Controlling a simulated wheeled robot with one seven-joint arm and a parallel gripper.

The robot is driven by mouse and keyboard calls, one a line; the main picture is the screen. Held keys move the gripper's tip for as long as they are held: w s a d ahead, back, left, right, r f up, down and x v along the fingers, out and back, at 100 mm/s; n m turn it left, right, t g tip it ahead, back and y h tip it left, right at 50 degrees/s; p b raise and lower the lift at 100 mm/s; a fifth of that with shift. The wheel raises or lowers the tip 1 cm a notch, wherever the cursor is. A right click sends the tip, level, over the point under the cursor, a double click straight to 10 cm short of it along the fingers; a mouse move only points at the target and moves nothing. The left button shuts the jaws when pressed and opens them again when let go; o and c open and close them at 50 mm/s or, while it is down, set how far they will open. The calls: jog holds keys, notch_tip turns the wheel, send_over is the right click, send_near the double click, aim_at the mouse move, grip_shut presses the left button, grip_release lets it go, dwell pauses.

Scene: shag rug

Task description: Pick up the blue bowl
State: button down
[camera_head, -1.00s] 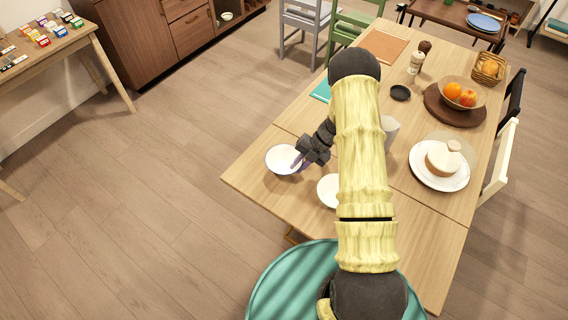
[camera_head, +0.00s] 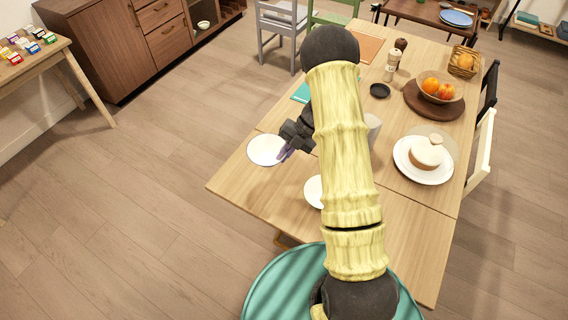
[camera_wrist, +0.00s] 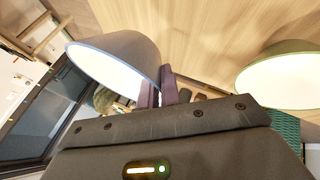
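The blue bowl (camera_head: 266,151) shows a white inside in the head view, at the left part of the table. In the wrist view, its grey-blue outside and pale blue rim (camera_wrist: 118,50) fill the upper left. My gripper (camera_head: 287,152) is at its right side. The purple fingers (camera_wrist: 162,92) are closed on the bowl's edge, one on each side of the wall. The bowl appears held off the table, but the gap beneath is hidden. A second bowl (camera_head: 314,191), with a greenish rim in the wrist view (camera_wrist: 285,75), is partly behind my arm.
The wooden table (camera_head: 240,189) also holds a cup (camera_head: 373,128), a cake on a white plate (camera_head: 401,165), a fruit bowl (camera_head: 455,92), a shaker (camera_head: 392,66) and a black dish (camera_head: 380,91). Chairs surround the table. Floor on the left is clear.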

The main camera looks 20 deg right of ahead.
notch_tip(320, 180, up, 2)
jog(key=shift+r, duration=0.15)
dwell(0.6)
